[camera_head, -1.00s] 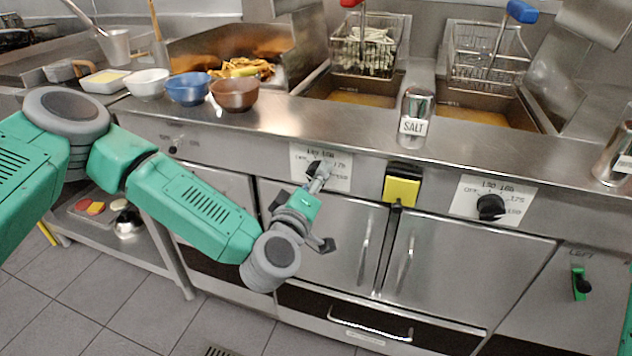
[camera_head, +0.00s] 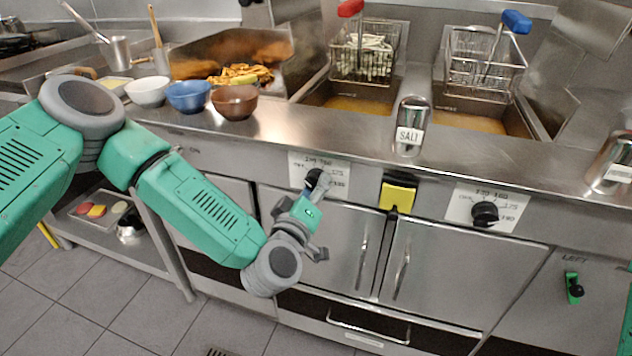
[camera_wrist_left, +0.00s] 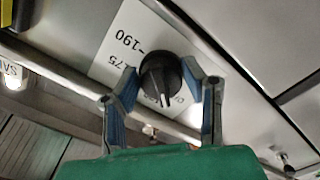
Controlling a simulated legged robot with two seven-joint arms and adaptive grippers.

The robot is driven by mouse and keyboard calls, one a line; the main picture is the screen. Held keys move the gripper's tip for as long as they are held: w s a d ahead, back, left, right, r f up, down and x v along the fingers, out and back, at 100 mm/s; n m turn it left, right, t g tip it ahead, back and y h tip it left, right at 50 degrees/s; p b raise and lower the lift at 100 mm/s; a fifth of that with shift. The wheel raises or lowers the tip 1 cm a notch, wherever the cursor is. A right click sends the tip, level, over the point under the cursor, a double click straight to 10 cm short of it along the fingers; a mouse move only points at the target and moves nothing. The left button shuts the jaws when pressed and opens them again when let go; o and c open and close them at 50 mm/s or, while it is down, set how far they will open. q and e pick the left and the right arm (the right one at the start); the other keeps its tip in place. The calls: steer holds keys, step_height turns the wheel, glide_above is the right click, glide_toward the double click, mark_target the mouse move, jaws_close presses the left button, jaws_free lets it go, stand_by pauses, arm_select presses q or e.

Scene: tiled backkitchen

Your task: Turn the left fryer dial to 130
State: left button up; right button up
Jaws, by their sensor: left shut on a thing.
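The left fryer dial (camera_head: 312,179) is a round black knob on a white label plate (camera_head: 338,189) on the steel front. My left gripper (camera_head: 320,184) is at it. In the left wrist view the dial (camera_wrist_left: 161,79) sits between the two blue-lined fingers, which are shut on its sides. A white pointer mark shows on the dial's lower part in that view. The printed 190 and 175 are readable there; other numbers are partly hidden by the dial and fingers. My right gripper is not in view.
The right fryer dial (camera_head: 485,214) is on its own plate to the right. A yellow block (camera_head: 398,195) is between the plates. A salt shaker (camera_head: 410,128) and bowls (camera_head: 235,101) stand on the counter above. Cabinet doors (camera_head: 334,238) with upright handles are below.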

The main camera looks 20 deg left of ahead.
arm_select(q)
steer(key=m+p, duration=0.2)
steer(key=m, duration=0.1)
steer(key=shift+a+f+m+p, duration=0.1)
steer(key=shift+a+m+p, duration=0.05)
steer(key=shift+m+p, duration=0.95)
steer(key=shift+f+m, duration=0.1)
steer(key=shift+m, duration=0.2)
steer(key=o, duration=1.1)
steer(key=shift+s, duration=0.15)
steer(key=shift+s+a, duration=0.15)
steer(key=shift+s, duration=2.8)
steer(key=shift+s+a, duration=0.1)
steer(key=shift+s, duration=2.8)
